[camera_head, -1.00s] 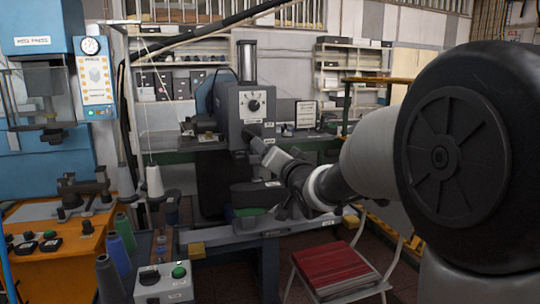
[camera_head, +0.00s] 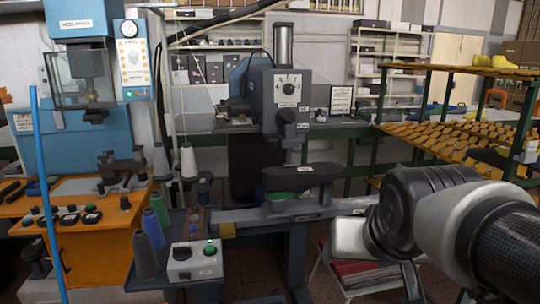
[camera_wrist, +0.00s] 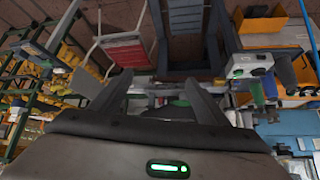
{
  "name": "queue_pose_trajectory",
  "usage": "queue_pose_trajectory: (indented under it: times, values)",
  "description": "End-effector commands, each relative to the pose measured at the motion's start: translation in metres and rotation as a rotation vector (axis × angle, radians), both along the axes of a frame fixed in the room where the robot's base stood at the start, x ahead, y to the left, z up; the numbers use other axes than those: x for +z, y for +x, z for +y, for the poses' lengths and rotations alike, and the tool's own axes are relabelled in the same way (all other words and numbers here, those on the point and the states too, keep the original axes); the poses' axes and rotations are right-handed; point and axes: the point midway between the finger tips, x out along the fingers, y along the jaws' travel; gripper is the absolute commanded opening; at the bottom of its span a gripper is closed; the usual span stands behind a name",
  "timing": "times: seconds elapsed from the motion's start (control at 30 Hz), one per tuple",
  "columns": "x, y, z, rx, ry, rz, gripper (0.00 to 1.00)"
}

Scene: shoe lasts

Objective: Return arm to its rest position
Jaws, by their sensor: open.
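My gripper (camera_wrist: 158,78) is open, with its two fingers wide apart and nothing between them in the wrist view. In the head view my arm comes in from the lower right, folded back. Its grey and black end sits right of the grey pressing machine (camera_head: 287,98), apart from it and in front of the shoe rack. The dark sole-shaped part (camera_head: 300,177) of the machine is left of my arm. A stool with a red seat (camera_head: 352,270) shows partly under my arm, and its red seat (camera_wrist: 122,52) also shows in the wrist view.
A rack (camera_head: 450,131) of shoe lasts stands at the right. An orange bench (camera_head: 95,245) with a blue press (camera_head: 80,18) is at the left. Thread cones (camera_head: 155,232) and a button box (camera_head: 192,262) stand at the front left. Open floor is scarce.

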Motion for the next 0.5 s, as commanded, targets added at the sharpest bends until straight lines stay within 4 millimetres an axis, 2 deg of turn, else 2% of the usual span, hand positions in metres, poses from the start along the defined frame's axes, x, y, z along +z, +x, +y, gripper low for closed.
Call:
queue_pose_trajectory:
  times: [0.03, 0.17, 0.23, 0.5]
  values:
    - [-0.007, -0.022, 0.002, 0.024, -0.007, 0.044, 0.69]
    - [-0.028, -0.077, 0.009, 0.103, -0.023, 0.175, 0.69]
    - [0.001, -0.08, 0.009, 0.113, -0.025, 0.191, 0.69]
    - [0.075, -0.079, 0.009, 0.108, -0.024, 0.19, 0.69]
